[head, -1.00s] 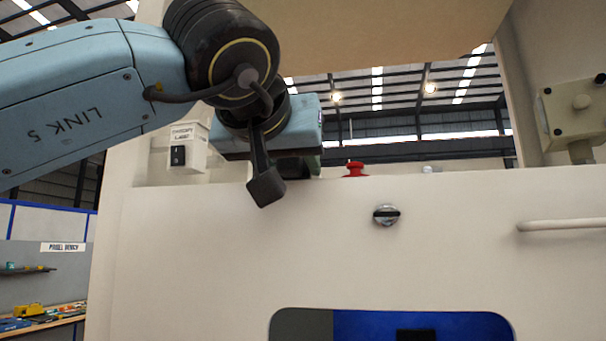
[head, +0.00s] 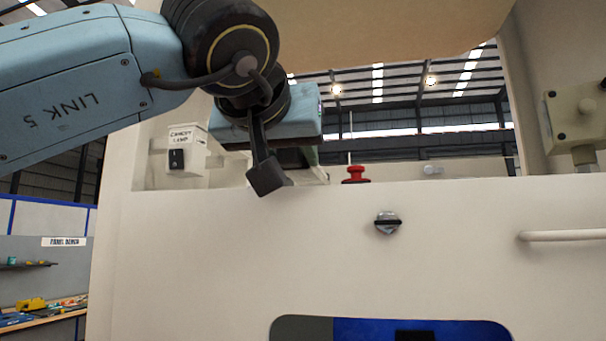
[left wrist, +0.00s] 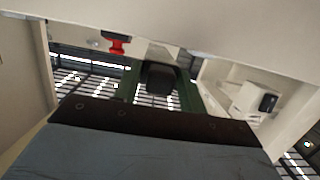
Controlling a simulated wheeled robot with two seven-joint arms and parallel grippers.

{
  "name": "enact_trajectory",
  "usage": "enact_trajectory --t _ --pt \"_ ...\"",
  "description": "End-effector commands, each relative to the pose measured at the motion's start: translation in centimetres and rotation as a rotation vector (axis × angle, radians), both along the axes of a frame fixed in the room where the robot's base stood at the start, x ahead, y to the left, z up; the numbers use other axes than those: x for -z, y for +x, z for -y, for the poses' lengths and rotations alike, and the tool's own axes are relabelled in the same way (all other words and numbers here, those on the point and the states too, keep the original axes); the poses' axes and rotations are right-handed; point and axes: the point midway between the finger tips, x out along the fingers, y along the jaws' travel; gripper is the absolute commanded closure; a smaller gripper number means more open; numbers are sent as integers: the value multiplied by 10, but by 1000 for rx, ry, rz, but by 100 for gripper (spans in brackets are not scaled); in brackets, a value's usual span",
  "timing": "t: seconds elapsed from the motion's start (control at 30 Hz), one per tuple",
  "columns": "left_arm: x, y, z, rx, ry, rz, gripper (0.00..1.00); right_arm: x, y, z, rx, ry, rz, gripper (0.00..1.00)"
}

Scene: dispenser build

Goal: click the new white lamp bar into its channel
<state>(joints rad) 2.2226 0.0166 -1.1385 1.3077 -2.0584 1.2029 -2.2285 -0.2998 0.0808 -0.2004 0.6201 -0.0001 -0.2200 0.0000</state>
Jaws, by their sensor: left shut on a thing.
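My left gripper (head: 312,158) is above the cabinet's top edge, below the beige canopy, with its fingers mostly hidden behind the wrist in the head view. In the left wrist view its green fingers (left wrist: 160,65) stand close together, with a dark block between them. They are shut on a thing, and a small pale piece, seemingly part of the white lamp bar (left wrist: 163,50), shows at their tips. Most of the bar is hidden. I cannot make out its channel in either view. My right gripper is not in view.
The white cabinet front (head: 240,260) fills the lower middle. A red button (head: 355,174) stands behind its top edge, and a labelled switch box (head: 187,150) is at left. The canopy (head: 400,30) overhangs. A rail handle (head: 562,236) is at right.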

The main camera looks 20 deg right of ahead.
Motion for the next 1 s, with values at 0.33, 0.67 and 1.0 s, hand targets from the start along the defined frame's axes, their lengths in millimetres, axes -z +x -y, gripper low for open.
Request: enact_trajectory --t 0.33,0.67,1.0 --pt "-10 -2 -2 0 -1 4 90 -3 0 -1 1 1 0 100" --pt "-9 -19 -13 0 -1 4 90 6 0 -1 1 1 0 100" --pt "-9 -36 -24 0 -1 4 90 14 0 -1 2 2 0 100"
